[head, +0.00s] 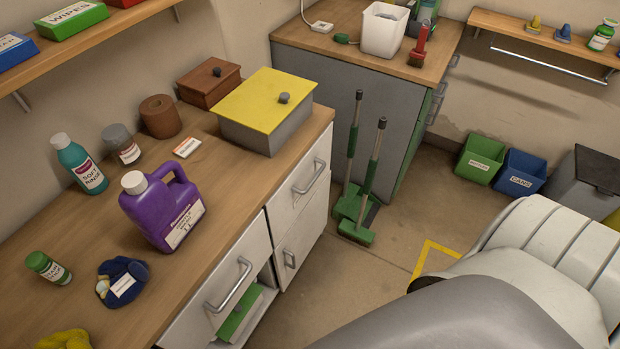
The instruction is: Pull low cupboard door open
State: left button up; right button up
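The low cupboard door (307,240) is a white panel under a drawer (299,190) at the right end of the wooden counter. It has a small metal handle (290,259) near its left edge. The door looks flush with the cabinet front, and its lower part is partly hidden by the view angle. Neither gripper is in view. A large grey and white part of my own arm fills the lower right, clear of the door in the picture.
Another drawer (222,301) sits to the left, above an open space holding a green-labelled item. A purple jug (163,208) and a yellow-lidded box (266,101) stand on the counter. Floor before the door is clear.

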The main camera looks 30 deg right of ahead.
aim_at(293, 249)
jog(key=i+l+z, duration=0.1)
jog(key=z, duration=0.3)
jog(key=i+z, duration=0.2)
jog(key=z, duration=0.15)
jog(key=i+z, duration=0.2)
jog(key=z, duration=0.2)
